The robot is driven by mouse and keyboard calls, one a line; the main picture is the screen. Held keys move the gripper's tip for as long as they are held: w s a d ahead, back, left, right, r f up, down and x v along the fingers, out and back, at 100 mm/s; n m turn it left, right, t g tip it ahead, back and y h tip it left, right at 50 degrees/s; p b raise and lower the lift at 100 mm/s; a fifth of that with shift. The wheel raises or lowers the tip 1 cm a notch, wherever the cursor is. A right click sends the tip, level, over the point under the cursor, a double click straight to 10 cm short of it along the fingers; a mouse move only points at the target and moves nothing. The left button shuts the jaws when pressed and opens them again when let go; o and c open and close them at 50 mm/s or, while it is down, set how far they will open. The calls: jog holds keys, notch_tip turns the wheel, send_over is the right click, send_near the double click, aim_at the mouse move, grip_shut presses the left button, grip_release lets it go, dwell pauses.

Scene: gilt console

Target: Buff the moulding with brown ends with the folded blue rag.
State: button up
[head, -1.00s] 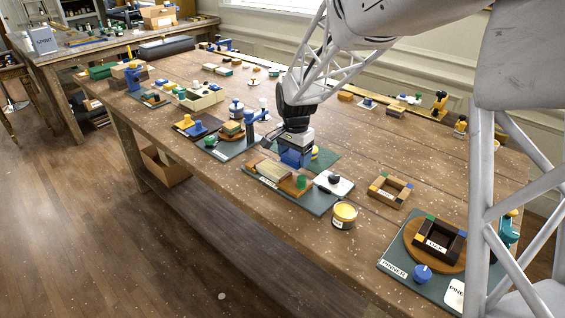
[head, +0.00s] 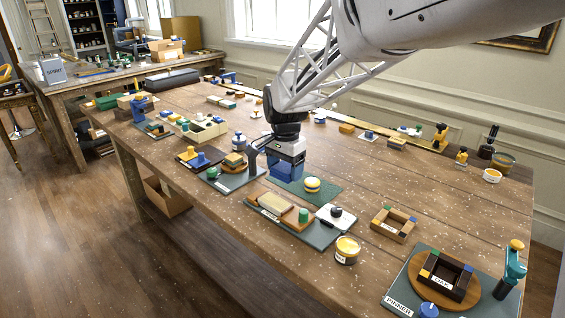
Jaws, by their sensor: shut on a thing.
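My gripper (head: 285,158) is shut on the folded blue rag (head: 287,172), which shows below the jaws. It hangs over the table behind the long piece, near a green mat (head: 322,194). The piece with a pale middle and brown ends, which looks like the moulding (head: 276,203), lies on a dark labelled board (head: 322,238) at the front of the table. A green knob (head: 303,215) stands at its right end. The rag is apart from this piece in the picture. The jaw tips are partly hidden by the rag.
A white tile with a black knob (head: 336,215), a yellow tin (head: 347,249) and a wooden frame (head: 393,223) lie further right.

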jog(key=shift+f, duration=0.15)
jog(key=shift+f, duration=1.55)
jog(key=n, duration=1.7)
jog(key=shift+n, duration=0.4)
